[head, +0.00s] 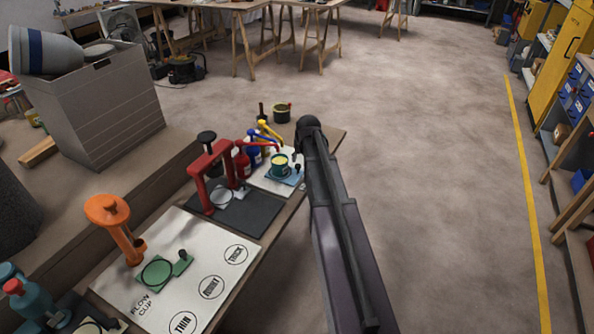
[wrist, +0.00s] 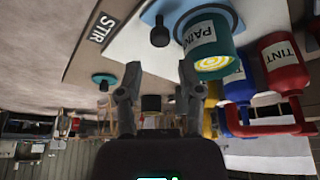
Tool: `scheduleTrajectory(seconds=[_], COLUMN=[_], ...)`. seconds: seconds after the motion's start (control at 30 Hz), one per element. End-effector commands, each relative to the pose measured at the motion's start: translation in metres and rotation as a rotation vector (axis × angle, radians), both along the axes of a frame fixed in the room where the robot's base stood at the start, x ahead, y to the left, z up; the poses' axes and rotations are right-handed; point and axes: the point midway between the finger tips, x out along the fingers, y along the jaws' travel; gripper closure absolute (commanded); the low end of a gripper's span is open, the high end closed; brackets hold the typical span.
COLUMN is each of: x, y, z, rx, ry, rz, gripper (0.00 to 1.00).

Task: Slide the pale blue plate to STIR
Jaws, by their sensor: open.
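The pale blue plate (head: 285,179) lies on a white sheet at the far end of the bench, with a dark upright knob at one edge. A green paint pot (head: 279,163) stands on it. In the wrist view, upside down, the pot (wrist: 204,32) reads PAINT and the plate's knob (wrist: 159,36) stands beside it. In the head view my arm partly hides the gripper.
Red (head: 242,161), blue (head: 254,155) and yellow pump bottles stand close behind the pot. A red press (head: 213,172) stands on a dark mat nearer. A dark can (head: 282,113) is at the bench's far end. Open floor lies right of the bench.

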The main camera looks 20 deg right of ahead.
Motion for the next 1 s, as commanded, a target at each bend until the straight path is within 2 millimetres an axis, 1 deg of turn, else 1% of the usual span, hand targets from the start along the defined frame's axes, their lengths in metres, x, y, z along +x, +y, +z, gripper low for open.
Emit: scheduleTrajectory(seconds=[0.03, 0.5, 0.7, 1.0], x=[0.003, 0.017, 0.021, 0.023], y=[-0.001, -0.003, -0.004, -0.004], z=[-0.008, -0.044, -0.053, -0.057], rx=[0.0, 0.0, -0.001, -0.001], ry=[0.0, 0.0, 0.0, 0.0], rz=[0.0, -0.001, -0.001, -0.001], gripper=[0.52, 0.52, 0.52, 0.52])
